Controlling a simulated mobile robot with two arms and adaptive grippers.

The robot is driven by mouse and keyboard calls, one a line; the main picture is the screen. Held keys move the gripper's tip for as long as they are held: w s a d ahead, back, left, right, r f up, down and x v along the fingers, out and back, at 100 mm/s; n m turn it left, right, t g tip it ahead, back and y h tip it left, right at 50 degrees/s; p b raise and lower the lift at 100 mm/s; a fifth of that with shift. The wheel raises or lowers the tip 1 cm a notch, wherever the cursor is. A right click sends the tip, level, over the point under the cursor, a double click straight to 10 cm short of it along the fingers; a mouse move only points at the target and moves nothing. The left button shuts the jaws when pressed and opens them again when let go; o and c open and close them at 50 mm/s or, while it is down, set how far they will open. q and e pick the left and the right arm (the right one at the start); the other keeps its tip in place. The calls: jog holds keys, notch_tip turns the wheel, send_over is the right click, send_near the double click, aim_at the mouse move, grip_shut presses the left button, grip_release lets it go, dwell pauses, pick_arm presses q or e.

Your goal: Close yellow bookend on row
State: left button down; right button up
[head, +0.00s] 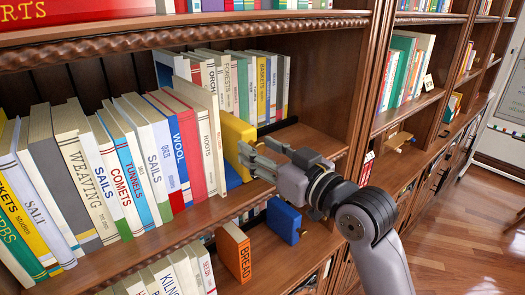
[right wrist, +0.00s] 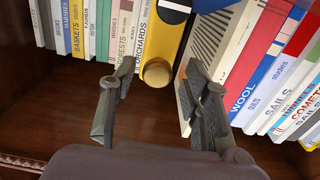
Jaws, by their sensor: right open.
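The yellow bookend (head: 236,148) stands on the middle shelf at the right end of the front book row (head: 150,150), beside the cream ROOTS book (head: 208,135). I cannot tell whether they touch. The row's books lean slightly. My right gripper (head: 258,160) is open and empty, its fingers pointing at the bookend's near face from the right. In the right wrist view the yellow bookend (right wrist: 172,35), with a round tan spot at its near end, lies ahead between the open fingers (right wrist: 160,85). My left gripper is not in view.
A second row (head: 262,85) with FORESTS and BASKETS stands behind, ended by a dark support. The shelf (head: 305,140) right of it is bare up to the wooden upright (head: 350,70).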

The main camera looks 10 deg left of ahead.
jog(key=shift+d, duration=0.1)
jog(key=v, duration=1.2)
